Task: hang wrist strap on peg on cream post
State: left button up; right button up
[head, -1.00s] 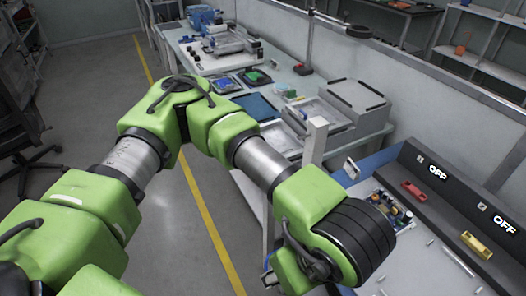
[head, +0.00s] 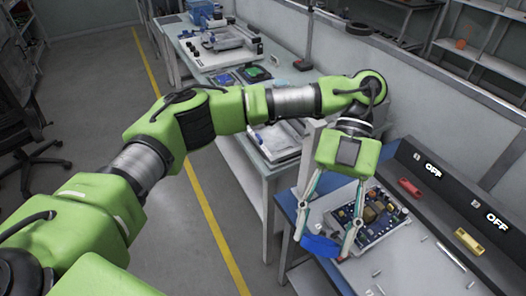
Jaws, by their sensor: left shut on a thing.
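My left gripper (head: 322,246) hangs pointing down over the near end of the workbench at right. It is shut on the blue wrist strap (head: 320,248), which shows as a blue piece between the fingertips. The cream post (head: 307,150) stands behind and left of the gripper, partly covered by my left arm and gripper body. I cannot make out its peg. The strap is apart from the post in the picture. My right gripper is not in view.
A circuit board (head: 370,218) lies on the bench right of the gripper. A dark console (head: 450,205) with OFF displays, a red handle (head: 410,188) and a yellow handle (head: 468,240) stands at right. Small metal parts lie in front. Another table (head: 255,165) with equipment runs behind.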

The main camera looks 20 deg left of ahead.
pick_arm(q)
jog(key=w+a+r+n+t+h+p, duration=0.15)
jog(key=w+n+t+h, duration=0.25)
jog(key=n+t+h, duration=0.4)
jog(key=w+a+r+n+t+h, duration=0.1)
jog(key=w+a+n+t+h, duration=0.3)
jog(key=n, duration=0.7)
jog(key=w+a+f+n+t+y+p, duration=0.1)
jog(key=w+a+f+n+t, duration=0.2)
jog(key=w+a+n+t, duration=0.25)
jog(key=w+a+f+n+t+p, duration=0.2)
jog(key=w+a+f+n+t, duration=0.15)
jog(key=a+t, duration=0.4)
jog(key=shift+g, duration=0.5)
jog(key=shift+f+b+x, duration=0.25)
jog(key=shift+b+x, duration=0.1)
jog(key=shift+x, duration=0.95)
jog(key=shift+f+b+x, duration=0.25)
jog(key=shift+b+x, duration=0.15)
jog(key=shift+x, duration=0.9)
jog(key=shift+f+b+x, duration=0.2)
jog(key=shift+b+x, duration=0.15)
jog(key=shift+x, duration=1)
jog(key=shift+w+d+f, duration=0.1)
jog(key=shift+w+f, duration=0.35)
jog(key=shift+w, duration=0.05)
